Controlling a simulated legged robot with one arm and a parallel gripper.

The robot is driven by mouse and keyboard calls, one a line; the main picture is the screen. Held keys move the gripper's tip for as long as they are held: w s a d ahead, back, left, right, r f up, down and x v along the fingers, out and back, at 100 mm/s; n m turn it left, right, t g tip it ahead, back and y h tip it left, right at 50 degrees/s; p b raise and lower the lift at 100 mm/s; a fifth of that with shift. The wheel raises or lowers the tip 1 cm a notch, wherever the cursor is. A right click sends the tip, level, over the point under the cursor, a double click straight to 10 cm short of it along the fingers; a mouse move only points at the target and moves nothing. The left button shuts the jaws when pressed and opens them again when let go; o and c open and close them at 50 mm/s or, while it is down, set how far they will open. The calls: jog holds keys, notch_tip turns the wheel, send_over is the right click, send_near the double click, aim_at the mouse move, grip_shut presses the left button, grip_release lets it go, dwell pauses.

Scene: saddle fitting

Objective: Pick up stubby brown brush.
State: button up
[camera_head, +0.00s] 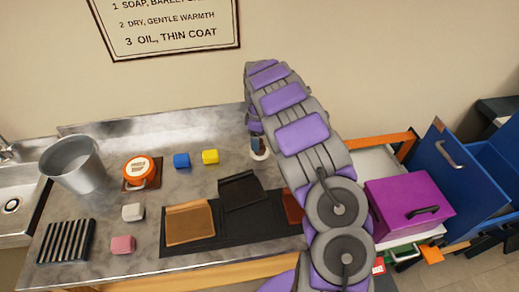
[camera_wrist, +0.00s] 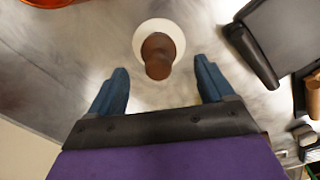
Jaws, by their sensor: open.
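The stubby brown brush (camera_wrist: 158,52) is in the wrist view, with a rounded brown handle over a white round base or bristle disc. It lies just beyond and between the fingertips, with no contact visible. My gripper (camera_wrist: 162,70) is open and empty, its two blue fingers spread to either side. In the head view the brush's white disc (camera_head: 260,155) shows on the metal counter just beside my arm. My gripper (camera_head: 257,146) is directly above it, and the brush handle is mostly hidden there.
A dark mat (camera_head: 235,220) with tan and black leather pieces lies in front. A purple box (camera_head: 408,205) is at right.

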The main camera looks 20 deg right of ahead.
notch_tip(320, 180, down, 4)
jog(key=shift+d+f+b, duration=0.1)
jog(key=shift+d+b, duration=0.05)
jog(key=shift+b, duration=0.35)
jog(key=c, duration=1.1)
jog(key=shift+r, duration=0.2)
notch_tip(320, 180, up, 4)
jog(key=shift+w+f+p, duration=0.1)
jog(key=shift+f+p, duration=0.1)
jog(key=shift+p, duration=0.55)
jog(key=s+a, duration=0.3)
jog(key=a, duration=0.1)
jog(key=s+a+r+p, duration=0.1)
jog(key=s+a, duration=0.3)
jog(key=s+a+p, duration=0.1)
jog(key=s+a, duration=0.2)
jog(key=a, duration=0.1)
jog(key=shift+s+a+r, duration=0.15)
jog(key=shift+s, duration=0.1)
